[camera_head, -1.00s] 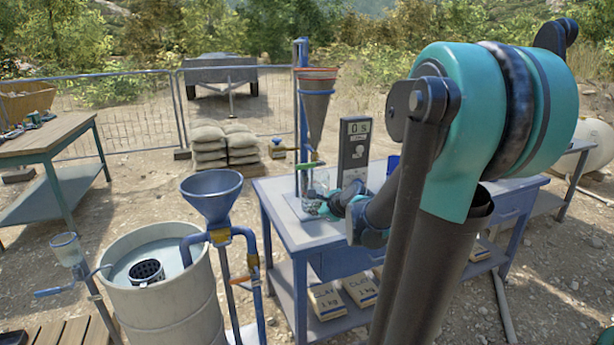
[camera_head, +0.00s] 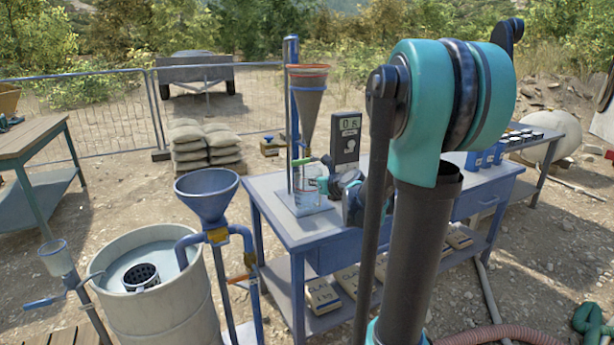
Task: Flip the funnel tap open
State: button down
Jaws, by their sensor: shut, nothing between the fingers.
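A grey cone funnel (camera_head: 309,108) with an orange-red rim hangs on a blue post at the back left of the blue table. Its tap, with a green lever (camera_head: 304,161), sits at the lower tip, just above a clear beaker (camera_head: 306,190). The lever looks roughly level, but it is too small to tell the tap's state. My gripper (camera_head: 322,178) is shut and empty, just right of the tap and the beaker's upper part. Its fingertips are small here, and I cannot tell whether they touch the lever or the beaker.
A grey timer (camera_head: 346,138) stands right behind my gripper. Blue containers (camera_head: 480,158) stand farther right on the table. A second, blue funnel (camera_head: 207,194) and a pale drum (camera_head: 155,300) stand at the left front. My arm hides part of the table's middle.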

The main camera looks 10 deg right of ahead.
aim_at(305, 162)
jog(key=w+a, duration=0.2)
jog(key=w, duration=0.6)
jog(key=shift+w+a+r, duration=0.3)
jog(key=shift+a+r, duration=0.1)
